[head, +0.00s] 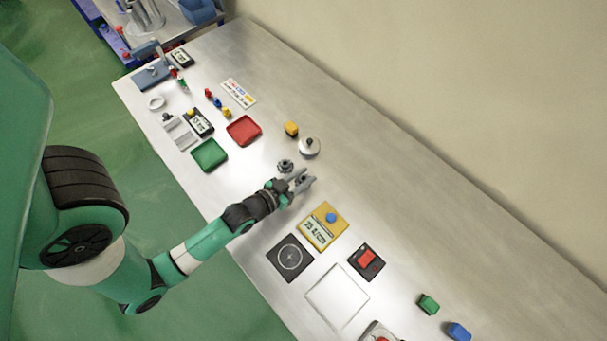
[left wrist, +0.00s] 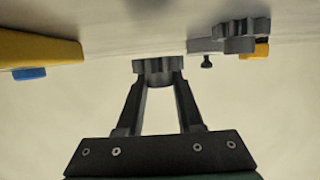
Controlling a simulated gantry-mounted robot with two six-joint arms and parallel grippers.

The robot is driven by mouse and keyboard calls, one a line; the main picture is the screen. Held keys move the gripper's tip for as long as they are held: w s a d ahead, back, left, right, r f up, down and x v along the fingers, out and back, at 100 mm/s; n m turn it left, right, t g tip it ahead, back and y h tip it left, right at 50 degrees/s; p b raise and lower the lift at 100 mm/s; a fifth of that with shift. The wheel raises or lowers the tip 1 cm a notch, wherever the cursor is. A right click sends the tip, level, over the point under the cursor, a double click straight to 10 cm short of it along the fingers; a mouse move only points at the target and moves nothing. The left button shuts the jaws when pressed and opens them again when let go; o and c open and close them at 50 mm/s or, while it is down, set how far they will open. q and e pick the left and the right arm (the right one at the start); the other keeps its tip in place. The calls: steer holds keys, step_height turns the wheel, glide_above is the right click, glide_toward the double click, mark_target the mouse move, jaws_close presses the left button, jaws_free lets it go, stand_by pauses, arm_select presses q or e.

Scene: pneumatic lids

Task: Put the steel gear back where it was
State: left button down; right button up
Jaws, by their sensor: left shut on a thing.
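My left gripper (head: 305,182) is shut on a grey toothed gear (left wrist: 158,68); the left wrist view shows the gear between the fingertips. In the head view the fingers mostly hide this held gear, and I cannot tell its clearance from the table. A second, dark grey gear (head: 285,165) is on the table just beyond the gripper; it also shows in the left wrist view (left wrist: 240,30). My right gripper is not in view.
A pale round lid with a dark knob (head: 309,146) and a yellow block (head: 291,129) stand beyond the gripper. A yellow device with a blue button (head: 323,227) lies on the near right. Red (head: 244,130) and green (head: 209,154) trays are left. Bare table lies right of the lid.

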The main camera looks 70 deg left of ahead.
arm_select(q)
steer(key=shift+a+r, duration=0.1)
steer(key=shift+r, duration=0.05)
steer(key=shift+f+b, duration=0.4)
steer(key=shift+f, duration=0.15)
steer(key=shift+f, duration=0.1)
steer(key=c, duration=0.5)
jaws_free()
steer(key=shift+c, duration=0.2)
